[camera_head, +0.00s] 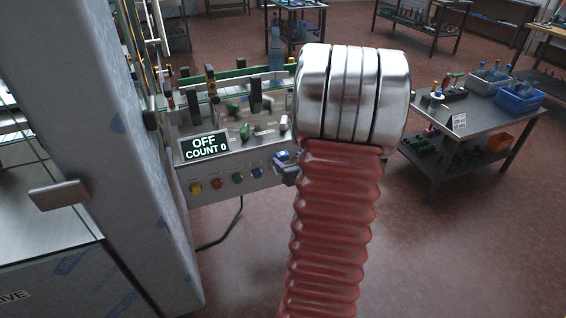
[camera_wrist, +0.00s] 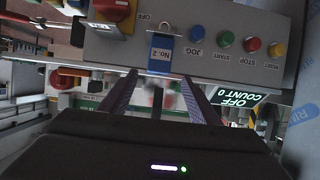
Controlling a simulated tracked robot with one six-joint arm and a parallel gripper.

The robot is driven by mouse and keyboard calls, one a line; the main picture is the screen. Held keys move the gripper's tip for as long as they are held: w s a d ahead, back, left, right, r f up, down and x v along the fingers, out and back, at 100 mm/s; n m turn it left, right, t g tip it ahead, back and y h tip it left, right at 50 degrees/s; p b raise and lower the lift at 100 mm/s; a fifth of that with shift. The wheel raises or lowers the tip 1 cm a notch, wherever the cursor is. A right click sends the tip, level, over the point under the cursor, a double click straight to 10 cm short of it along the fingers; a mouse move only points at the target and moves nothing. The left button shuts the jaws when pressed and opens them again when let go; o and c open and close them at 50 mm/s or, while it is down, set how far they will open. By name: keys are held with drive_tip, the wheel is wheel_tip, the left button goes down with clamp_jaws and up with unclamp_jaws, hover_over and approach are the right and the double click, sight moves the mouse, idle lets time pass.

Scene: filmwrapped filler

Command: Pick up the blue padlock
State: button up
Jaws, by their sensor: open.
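The blue padlock (camera_wrist: 160,55), with a white label reading No.2, shows in the wrist view against the grey control panel, beside the blue JOG button. Its metal shackle (camera_wrist: 165,26) is on the upper side in that upside-down picture. My gripper (camera_wrist: 158,78) is open, its two fingers apart and pointing at the padlock, with the tips just short of it in the picture. Nothing is seen held. In the head view a small blue part (camera_head: 281,157) at the panel's right end looks like the padlock. My arm hides most of the gripper there.
The panel carries blue (camera_wrist: 197,32), green, red and yellow buttons, and a display (camera_wrist: 238,103) reading OFF COUNT 0. A red rotary switch (camera_wrist: 110,8) on yellow sits near the padlock. A film-wrapped column (camera_head: 125,130) stands left; a workbench (camera_head: 470,125) stands right.

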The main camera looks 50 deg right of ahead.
sight(284, 155)
drive_tip(key=shift+w+d, duration=0.1)
drive_tip(key=shift+x, duration=2.5)
drive_tip(key=shift+d+f, duration=0.1)
drive_tip(key=shift+f, duration=0.05)
drive_tip(key=c, duration=1.3)
drive_tip(key=shift+c, duration=0.2)
wheel_tip(284, 155, up, 10)
